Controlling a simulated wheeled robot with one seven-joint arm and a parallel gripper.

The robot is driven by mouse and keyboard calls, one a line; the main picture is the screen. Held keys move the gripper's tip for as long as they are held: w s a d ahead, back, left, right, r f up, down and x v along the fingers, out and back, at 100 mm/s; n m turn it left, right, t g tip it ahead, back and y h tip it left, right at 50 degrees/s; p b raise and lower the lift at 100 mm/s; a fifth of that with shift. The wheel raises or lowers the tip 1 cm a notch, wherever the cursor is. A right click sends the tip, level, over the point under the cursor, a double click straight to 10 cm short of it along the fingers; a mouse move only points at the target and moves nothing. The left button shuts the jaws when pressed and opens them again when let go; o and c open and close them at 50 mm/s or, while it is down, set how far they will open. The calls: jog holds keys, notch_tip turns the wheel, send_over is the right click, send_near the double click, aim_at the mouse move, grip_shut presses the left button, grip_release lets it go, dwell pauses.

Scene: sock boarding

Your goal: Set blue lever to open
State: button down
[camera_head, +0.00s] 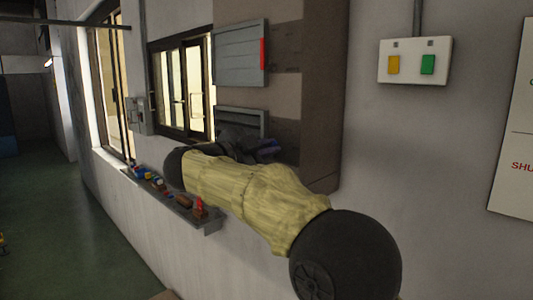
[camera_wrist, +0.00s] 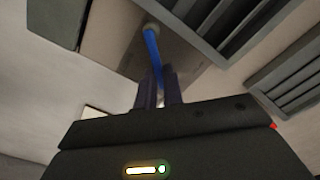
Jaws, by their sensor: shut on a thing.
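The blue lever (camera_wrist: 152,48) shows in the wrist view. It is a slim bar running down from a round pale pivot (camera_wrist: 150,27) on a brownish plate. My gripper (camera_wrist: 160,80) has its two dark fingers around the lever's lower end and is shut on it. The lever's tip is partly hidden between the fingers. In the head view my gripper (camera_head: 267,148) is at the wall cabinet, beyond my yellow-sleeved arm. The lever cannot be made out there.
A brown cabinet (camera_head: 325,100) with grey louvred panels (camera_head: 240,55) stands against the wall. A switch box (camera_head: 415,61) with yellow and green buttons is to its right. A narrow shelf (camera_head: 212,224) holds several small items below. A sign (camera_head: 512,120) hangs at the far right.

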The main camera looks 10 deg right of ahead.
jog(key=m+b, duration=0.1)
jog(key=b, duration=0.1)
jog(key=f+m+b, duration=0.1)
jog(key=m, duration=0.1)
jog(key=shift+s+d+f+b, duration=0.2)
jog(key=shift+s+f+b, duration=0.05)
jog(key=shift+s+b, duration=0.1)
jog(key=m+b, duration=0.2)
jog(key=shift+s+d+f+b, duration=0.1)
jog(key=shift+f+b, duration=0.2)
jog(key=shift+m, duration=0.3)
jog(key=c, duration=1.5)
grip_release()
jog(key=shift+r, duration=0.1)
jog(key=b+v, duration=0.2)
jog(key=v, duration=1.5)
jog(key=shift+s+b, duration=0.15)
jog(key=shift+b, duration=0.15)
